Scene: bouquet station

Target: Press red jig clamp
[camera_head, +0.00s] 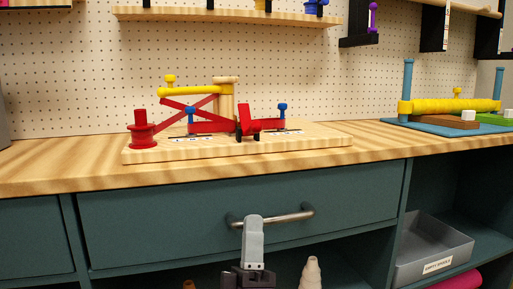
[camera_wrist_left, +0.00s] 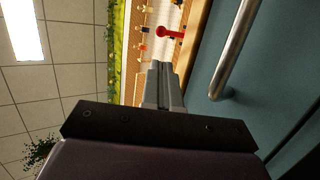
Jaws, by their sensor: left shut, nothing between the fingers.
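The jig stands on a pale wooden board (camera_head: 235,145) on the workbench. It has a red round plunger-like part (camera_head: 142,136) at the left, thin crossed red bars (camera_head: 195,104), a yellow bar (camera_head: 185,91) and a red block (camera_head: 249,119) by a black piece. I cannot tell which red part is the clamp. My left gripper (camera_head: 254,219) is upright in front of the drawer, below the bench edge and apart from the jig. Its fingers (camera_wrist_left: 161,68) are together and empty; in the left wrist view a red part (camera_wrist_left: 172,33) shows beyond them. My right gripper is in neither view.
The drawer's metal handle (camera_head: 290,217) is close to my left gripper, and also shows in the left wrist view (camera_wrist_left: 232,50). A blue stand with a yellow roll (camera_head: 450,106) is at the right of the bench. A grey bin (camera_head: 430,247) sits on the shelf below.

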